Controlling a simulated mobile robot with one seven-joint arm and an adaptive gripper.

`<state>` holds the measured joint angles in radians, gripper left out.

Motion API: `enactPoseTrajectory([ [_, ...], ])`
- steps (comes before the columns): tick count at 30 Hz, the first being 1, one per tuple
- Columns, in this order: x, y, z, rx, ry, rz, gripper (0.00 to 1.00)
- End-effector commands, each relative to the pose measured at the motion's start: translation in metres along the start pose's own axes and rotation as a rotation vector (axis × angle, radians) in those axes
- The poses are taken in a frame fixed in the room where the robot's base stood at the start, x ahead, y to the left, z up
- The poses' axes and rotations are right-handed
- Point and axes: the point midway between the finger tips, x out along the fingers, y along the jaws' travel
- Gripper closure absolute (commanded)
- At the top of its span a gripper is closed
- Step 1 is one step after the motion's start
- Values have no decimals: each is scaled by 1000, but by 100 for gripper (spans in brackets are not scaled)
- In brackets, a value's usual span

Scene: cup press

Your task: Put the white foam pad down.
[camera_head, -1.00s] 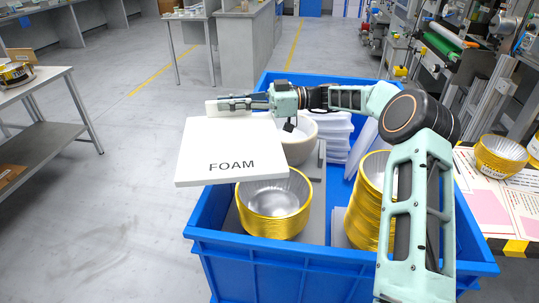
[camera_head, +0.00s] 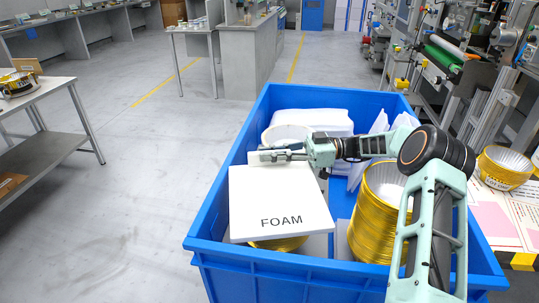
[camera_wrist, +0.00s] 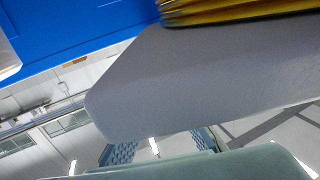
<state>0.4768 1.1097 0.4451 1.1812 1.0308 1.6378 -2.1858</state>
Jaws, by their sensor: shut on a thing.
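The white foam pad (camera_head: 280,195), a flat square slab with the word FOAM on it, is held roughly level over the left part of the blue crate (camera_head: 225,245). My gripper (camera_head: 277,156) is shut on the pad's far edge. The pad covers most of a gold cup stack (camera_head: 282,244) under it; I cannot tell whether they touch. In the wrist view a pale slab (camera_wrist: 200,75), seemingly the pad, fills the middle, with gold rims (camera_wrist: 235,9) at its upper edge.
A taller gold cup stack (camera_head: 378,225) stands in the crate right of the pad. A pale round bowl (camera_head: 287,132) and white pads (camera_head: 325,121) lie behind. Gold cups (camera_head: 502,168) stand on a bench at the right. A grey table (camera_head: 45,100) is at the left.

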Motion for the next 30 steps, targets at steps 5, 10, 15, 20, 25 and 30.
enactPoseTrajectory([
  [5,0,0,0,-2,0,0,100],
  [10,0,0,3,-2,0,1,100],
  [15,0,0,2,-2,-1,1,75],
  [20,0,0,2,-2,-1,0,72],
  [25,0,0,1,-2,-1,0,72],
  [30,-14,1,0,-4,0,4,72],
])
